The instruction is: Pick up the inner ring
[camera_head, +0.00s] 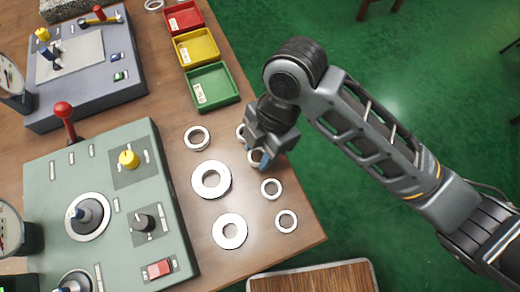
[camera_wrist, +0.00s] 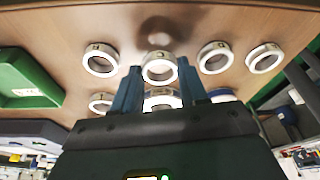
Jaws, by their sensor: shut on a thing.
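A small pale metal ring (camera_head: 255,157) sits between the fingers of my gripper (camera_head: 263,161), partly hidden by them in the head view. In the wrist view the same ring (camera_wrist: 160,79) lies between my two blue fingers, one on each side, and they are shut on it. I cannot tell whether it touches the table or is just above it. Other small rings lie near it: one partly hidden behind my gripper (camera_head: 240,131), one below it (camera_head: 264,194) and one nearer the table's corner (camera_head: 279,226). A slightly larger ring (camera_head: 187,140) lies to the left.
Two wide flat rings, an upper one (camera_head: 198,180) and a lower one (camera_head: 218,232), lie left of my gripper. Green (camera_head: 236,99), yellow (camera_head: 214,58) and red trays (camera_head: 200,24) stand at the back. Control panels fill the left. The table edge is close on the right.

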